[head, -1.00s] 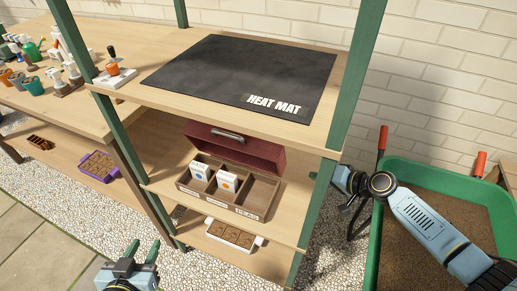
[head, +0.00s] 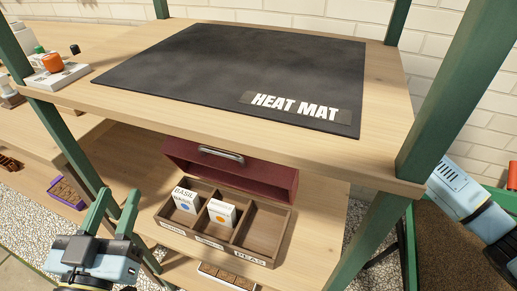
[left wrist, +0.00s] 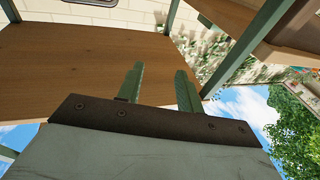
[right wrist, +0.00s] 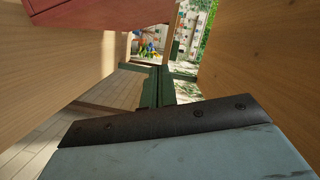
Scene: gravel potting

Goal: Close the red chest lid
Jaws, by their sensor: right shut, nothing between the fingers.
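The wooden chest (head: 252,243) stands on the middle shelf below the heat mat. Its red lid (head: 250,172) is open, raised at the back, with a grey handle (head: 221,154). Two seed packets, one reading BASIL (head: 184,199) and one with an orange mark (head: 221,213), stand in the left and middle compartments; the right one is empty. My left gripper (head: 114,198) is open and empty, left of the chest. My right gripper (right wrist: 158,68) is shut and empty in the right wrist view; a red surface, apparently the lid (right wrist: 100,14), shows at upper left. The head view hides that gripper.
The black heat mat (head: 240,70) covers the upper shelf (head: 375,135), which overhangs the chest. Green posts (head: 445,95) bound the rack. A tray (head: 225,277) sits lower down. A green-rimmed soil bin (head: 408,245) stands at right.

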